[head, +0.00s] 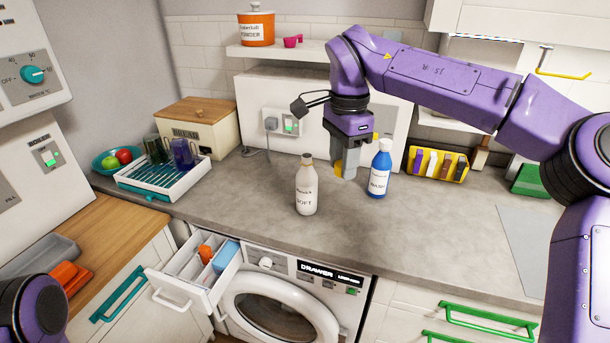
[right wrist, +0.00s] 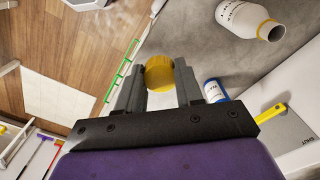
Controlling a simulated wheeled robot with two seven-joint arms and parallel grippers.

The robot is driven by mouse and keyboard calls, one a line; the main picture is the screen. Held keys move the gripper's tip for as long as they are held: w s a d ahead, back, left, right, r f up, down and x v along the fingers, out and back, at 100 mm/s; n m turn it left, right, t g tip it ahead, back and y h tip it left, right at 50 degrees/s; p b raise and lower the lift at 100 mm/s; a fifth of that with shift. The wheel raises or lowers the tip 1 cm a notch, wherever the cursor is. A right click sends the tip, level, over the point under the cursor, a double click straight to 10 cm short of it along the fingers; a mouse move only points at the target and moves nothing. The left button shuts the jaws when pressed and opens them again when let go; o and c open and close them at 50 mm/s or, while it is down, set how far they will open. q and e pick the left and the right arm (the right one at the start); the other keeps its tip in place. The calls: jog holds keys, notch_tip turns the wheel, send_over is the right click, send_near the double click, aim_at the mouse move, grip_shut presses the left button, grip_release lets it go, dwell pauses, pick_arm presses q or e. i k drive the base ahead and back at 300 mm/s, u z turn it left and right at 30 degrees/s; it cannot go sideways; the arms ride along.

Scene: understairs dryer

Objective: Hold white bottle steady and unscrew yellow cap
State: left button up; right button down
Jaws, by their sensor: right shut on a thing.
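The white bottle (head: 306,193), labelled SOFT, stands upright on the grey counter. Its neck is bare on top, and the right wrist view shows the bottle (right wrist: 243,18) with a yellow ring at its open-looking mouth. My right gripper (head: 345,168) hangs over the counter to the right of the bottle, apart from it. It is shut on the yellow cap (head: 338,168); the cap (right wrist: 159,73) shows between the fingers in the right wrist view. Nothing grips the bottle. My left gripper is out of view; only a piece of my left arm shows at bottom left.
A blue WASH bottle (head: 379,172) stands just right of my right gripper. A yellow rack (head: 437,166), a drying rack (head: 163,178) and a bread box (head: 197,124) line the back. A drawer (head: 193,275) is open below. The front counter is clear.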

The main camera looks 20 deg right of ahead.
aim_at(306, 178)
jog(key=i, duration=1)
